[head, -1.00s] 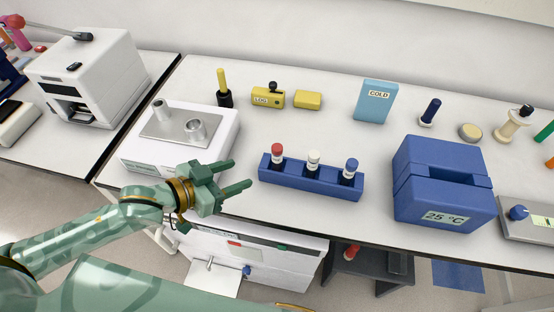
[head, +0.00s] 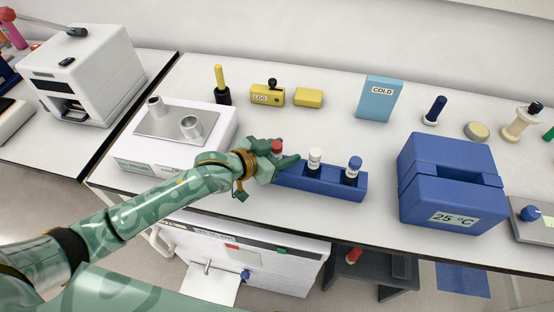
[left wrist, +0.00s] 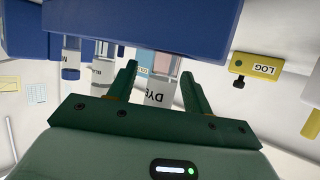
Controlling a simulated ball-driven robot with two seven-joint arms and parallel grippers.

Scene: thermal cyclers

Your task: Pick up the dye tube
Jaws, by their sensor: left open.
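The dye tube has a red cap (head: 277,147) and stands at the left end of the blue rack (head: 320,183) in the head view. Its label, reading DYE (left wrist: 158,97), shows upside down in the left wrist view, between my fingers. My left gripper (head: 280,160) is open at the tube, one finger on each side; contact cannot be told. It also shows in the left wrist view (left wrist: 160,75). The gripper hides the tube's body and the rack's left end in the head view. My right gripper is out of view.
A white-capped tube (head: 314,157) and a blue-capped tube (head: 353,168) stand in the same rack. A white device (head: 205,120) is left of the rack, and a blue 25 °C box (head: 450,185) is right. The bench behind the rack has free room.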

